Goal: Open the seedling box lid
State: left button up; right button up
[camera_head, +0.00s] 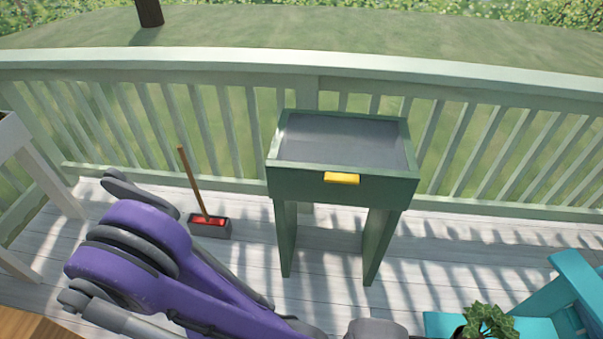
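The green seedling box (340,187) stands on green legs by the railing, right of centre. Its top is a flat grey panel, apparently the lid (340,140), lying level inside a green rim. A yellow handle (342,178) sits at the upper front edge, facing me. The lid looks shut. My purple arm fills the lower left, well short of the box, and no gripper fingers show on it. My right gripper does not show either. A grey rounded part at the bottom centre is cut off, and I cannot tell what it is.
A wooden-handled broom with a red and grey head (209,224) leans left of the box. A teal chair (555,300) and a leafy plant (488,321) are at the lower right. A pale railing (460,70) runs behind. The deck before the box is clear.

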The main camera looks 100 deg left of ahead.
aim_at(345, 175)
jog(key=u, duration=3.25)
jog(key=i+l+u, duration=0.1)
jog(key=u, duration=0.9)
